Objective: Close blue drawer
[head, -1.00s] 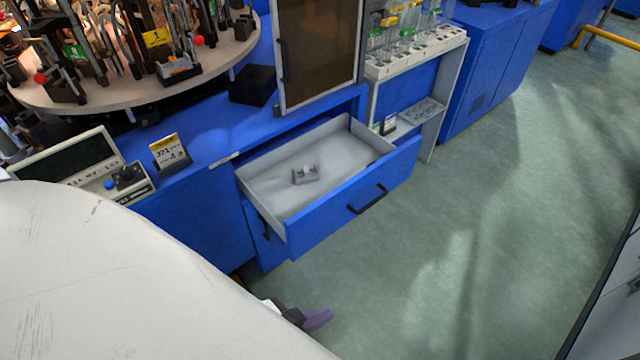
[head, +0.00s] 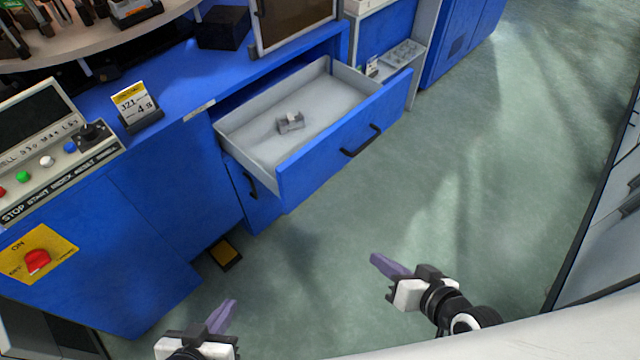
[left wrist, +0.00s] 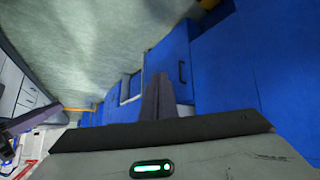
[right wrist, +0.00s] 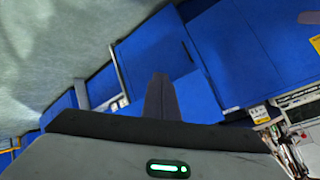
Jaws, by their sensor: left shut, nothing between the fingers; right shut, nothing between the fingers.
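The blue drawer (head: 345,150) stands pulled out of the blue bench, with its grey inside facing up and a black handle (head: 361,141) on its front. A small grey object (head: 290,122) lies on the drawer floor. My left gripper (head: 222,316) is shut and empty at the bottom of the head view, below and apart from the drawer. My right gripper (head: 384,265) is shut and empty, in front of the drawer and apart from it. The purple-grey fingers also show closed together in the left wrist view (left wrist: 157,98) and the right wrist view (right wrist: 160,98).
A control panel (head: 60,150) and a red switch on a yellow plate (head: 38,260) are at the left. A blue cabinet front with a handle (head: 250,185) sits under the drawer. A yellow-edged pedal (head: 226,254) lies on the floor. Green floor in front of the drawer is clear.

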